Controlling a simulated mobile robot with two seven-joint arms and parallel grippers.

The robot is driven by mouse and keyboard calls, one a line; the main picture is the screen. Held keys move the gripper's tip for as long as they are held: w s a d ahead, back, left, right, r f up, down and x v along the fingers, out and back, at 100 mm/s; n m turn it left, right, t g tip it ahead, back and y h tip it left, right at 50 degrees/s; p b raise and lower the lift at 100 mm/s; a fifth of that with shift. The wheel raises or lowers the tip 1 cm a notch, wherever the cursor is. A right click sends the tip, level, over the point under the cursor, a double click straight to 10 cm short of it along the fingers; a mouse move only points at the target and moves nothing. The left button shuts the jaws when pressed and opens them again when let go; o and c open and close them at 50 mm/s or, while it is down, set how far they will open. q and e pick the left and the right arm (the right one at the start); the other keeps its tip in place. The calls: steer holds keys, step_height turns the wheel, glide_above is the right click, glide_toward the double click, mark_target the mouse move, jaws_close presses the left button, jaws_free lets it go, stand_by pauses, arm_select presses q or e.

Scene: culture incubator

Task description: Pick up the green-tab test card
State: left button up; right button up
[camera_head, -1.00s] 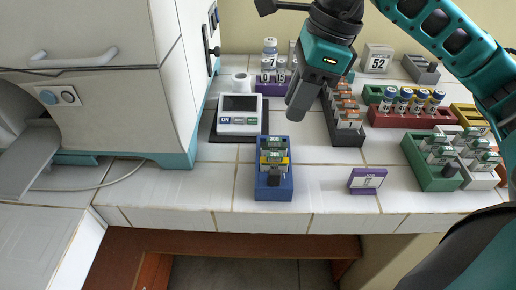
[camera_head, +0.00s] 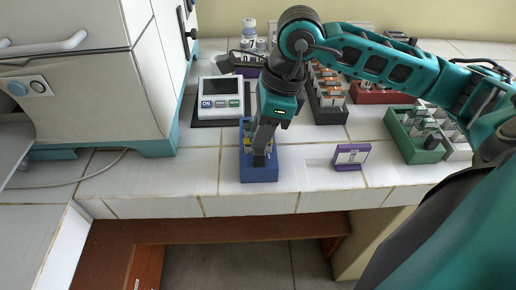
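The blue rack (camera_head: 259,174) stands on the white tiled bench near its front edge. In the earlier frame it holds upright cards with green and yellow tabs. My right gripper (camera_head: 262,152) now points down over this rack, its fingers in front of the cards. A sliver of a yellow tab (camera_head: 247,142) shows left of the fingers. The green-tab test card is mostly or wholly hidden behind the gripper. The fingers are seen edge-on, so I cannot tell whether they are open or hold a card. My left gripper is out of view.
A small device with a screen (camera_head: 221,98) stands close behind left of the rack. A dark rack of orange-topped items (camera_head: 329,116) is behind right. A purple sign (camera_head: 350,158) and a green rack (camera_head: 412,152) stand to the right. The incubator (camera_head: 85,75) is at left.

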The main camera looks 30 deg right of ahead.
steer(key=shift+f, duration=0.3)
steer(key=shift+c, duration=0.4)
jaws_close()
